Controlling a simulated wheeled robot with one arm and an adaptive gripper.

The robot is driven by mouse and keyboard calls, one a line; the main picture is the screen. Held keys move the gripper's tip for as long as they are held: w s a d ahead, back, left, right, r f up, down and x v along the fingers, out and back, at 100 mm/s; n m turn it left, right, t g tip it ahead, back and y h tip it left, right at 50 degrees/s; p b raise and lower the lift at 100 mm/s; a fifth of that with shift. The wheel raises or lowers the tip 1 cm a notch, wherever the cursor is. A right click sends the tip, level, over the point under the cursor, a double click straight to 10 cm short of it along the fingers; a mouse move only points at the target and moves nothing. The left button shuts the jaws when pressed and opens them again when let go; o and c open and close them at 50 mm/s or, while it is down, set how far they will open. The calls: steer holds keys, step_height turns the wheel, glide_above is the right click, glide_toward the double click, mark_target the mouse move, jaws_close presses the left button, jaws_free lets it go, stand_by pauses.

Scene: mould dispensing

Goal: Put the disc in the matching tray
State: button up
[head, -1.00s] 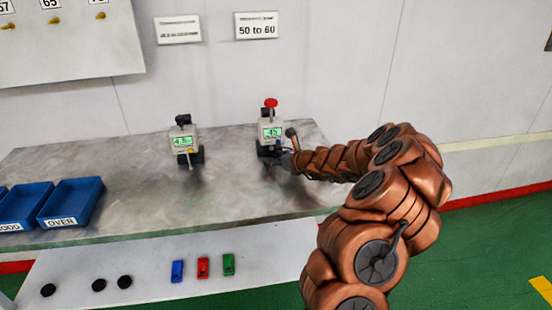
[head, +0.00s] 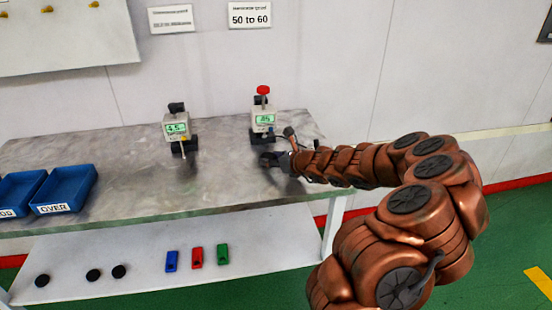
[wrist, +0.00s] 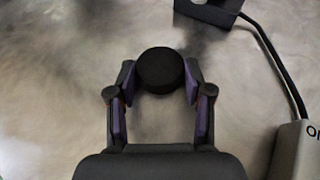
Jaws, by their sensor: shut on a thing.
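My gripper (wrist: 160,85) is shut on a black disc (wrist: 160,69) in the wrist view, with a finger on each side of it. In the head view my gripper (head: 272,160) is low over the right part of the bench, in front of the right gauge; the disc is hard to make out there. The blue tray labelled OVER (head: 66,190) stands at the bench's left end. Another blue tray (head: 18,192) is left of it, cut by the picture edge, its label only partly readable.
Two gauges with green displays stand on the bench (head: 130,165): one left (head: 177,127), one right (head: 264,120) with a red knob. A wall sign (head: 250,15) reads 50 to 60. Black discs (head: 93,275) and coloured blocks (head: 197,257) lie on the lower shelf.

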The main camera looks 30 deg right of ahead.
steer(key=shift+s+a, duration=0.5)
steer(key=shift+s, duration=0.4)
steer(key=shift+d, duration=0.15)
steer(key=o, duration=1.2)
steer(key=shift+s, duration=0.1)
steer(key=v, duration=0.9)
steer(key=shift+d, duration=0.1)
steer(key=shift+v, duration=1.5)
